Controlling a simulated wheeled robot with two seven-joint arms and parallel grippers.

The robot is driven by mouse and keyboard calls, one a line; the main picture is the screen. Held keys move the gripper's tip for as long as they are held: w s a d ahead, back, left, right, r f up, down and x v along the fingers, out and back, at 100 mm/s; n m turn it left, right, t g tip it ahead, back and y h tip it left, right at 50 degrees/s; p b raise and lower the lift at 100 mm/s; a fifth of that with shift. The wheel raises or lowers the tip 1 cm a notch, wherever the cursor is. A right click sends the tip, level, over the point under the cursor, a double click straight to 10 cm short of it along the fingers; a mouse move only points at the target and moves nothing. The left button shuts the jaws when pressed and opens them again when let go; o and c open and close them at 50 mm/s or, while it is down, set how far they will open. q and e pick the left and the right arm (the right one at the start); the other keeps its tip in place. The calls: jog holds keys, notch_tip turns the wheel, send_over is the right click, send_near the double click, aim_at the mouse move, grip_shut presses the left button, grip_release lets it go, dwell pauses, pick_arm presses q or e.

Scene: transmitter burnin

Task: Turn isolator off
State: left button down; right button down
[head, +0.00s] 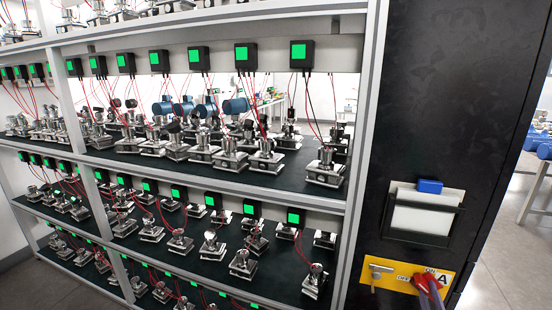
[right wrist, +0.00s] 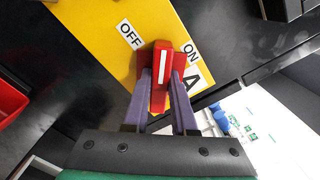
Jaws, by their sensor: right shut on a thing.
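The isolator is a red handle with a white stripe (right wrist: 162,65) on a yellow plate (head: 395,277), low on the black cabinet end. My right gripper (right wrist: 161,92) is shut on this handle, with one purple finger on each side of it. In the right wrist view the OFF label (right wrist: 130,33) lies to the upper left of the handle and the ON label (right wrist: 190,52) to its right. The striped end points up between the two labels. In the head view the red handle (head: 420,282) is partly hidden by my right gripper (head: 431,285). My left gripper is not in view.
A metal key-like fitting (head: 377,271) sits left on the yellow plate. Above it a black holder (head: 420,237) carries white paper and a blue item (head: 430,186). Shelves (head: 347,205) of metal transmitters with green-lit boxes stand to the left. Open floor lies at the right.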

jog(key=shift+n, duration=0.3)
jog(key=shift+r+n+p, duration=0.1)
jog(key=shift+n+p, duration=0.95)
jog(key=shift+n, duration=0.65)
